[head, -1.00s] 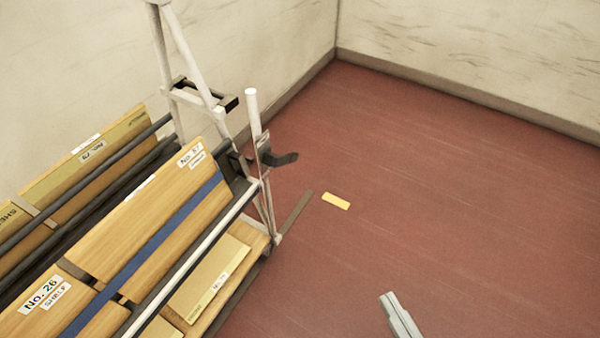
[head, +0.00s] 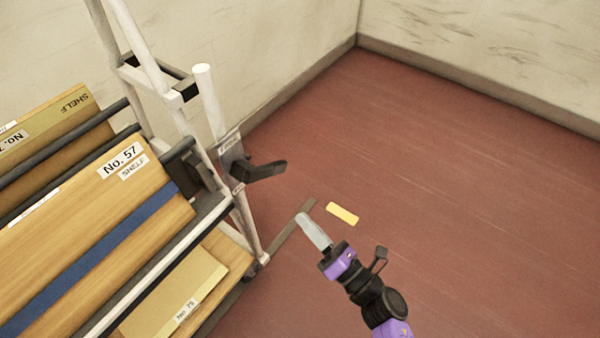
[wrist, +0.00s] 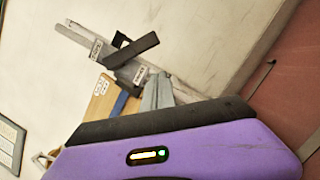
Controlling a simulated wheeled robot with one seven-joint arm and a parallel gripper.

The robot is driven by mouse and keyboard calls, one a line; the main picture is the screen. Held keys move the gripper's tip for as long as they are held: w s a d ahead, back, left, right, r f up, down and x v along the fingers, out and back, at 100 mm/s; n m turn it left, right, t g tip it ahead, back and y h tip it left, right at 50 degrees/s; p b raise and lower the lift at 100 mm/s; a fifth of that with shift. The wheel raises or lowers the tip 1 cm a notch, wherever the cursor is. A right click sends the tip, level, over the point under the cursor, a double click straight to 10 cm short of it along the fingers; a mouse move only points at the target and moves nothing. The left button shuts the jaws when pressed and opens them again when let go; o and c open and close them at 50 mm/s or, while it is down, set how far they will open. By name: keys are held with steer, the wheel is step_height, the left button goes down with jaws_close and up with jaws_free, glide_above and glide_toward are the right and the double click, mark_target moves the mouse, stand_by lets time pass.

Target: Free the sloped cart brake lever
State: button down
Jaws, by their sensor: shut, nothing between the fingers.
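The cart (head: 187,232) stands at the left in the head view, with sloped shelves of wooden boards. A dark brake lever (head: 260,171) sticks out to the right from a bracket on its white end post. My gripper (head: 303,217) is shut and empty, below and to the right of the lever and apart from it. In the wrist view the dark lever (wrist: 132,50) shows beyond the shut grey fingertips of my gripper (wrist: 160,78). Part of the cart frame behind the lever is hidden.
Boards with labels such as No. 57 (head: 122,157) lie on the shelves. A yellow marker (head: 342,214) and a brown strip (head: 292,228) lie on the red floor (head: 440,180).

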steer(key=w+a+r+n+g, duration=0.1)
steer(key=w+a+r+n, duration=0.2)
steer(key=w+a, duration=0.3)
steer(key=shift+w+r+y, duration=0.4)
steer(key=shift+w+r, duration=0.3)
steer(key=shift+w, duration=0.15)
steer(key=shift+w+n+b, duration=0.15)
steer(key=shift+n+b, duration=0.2)
steer(key=shift+n, duration=0.05)
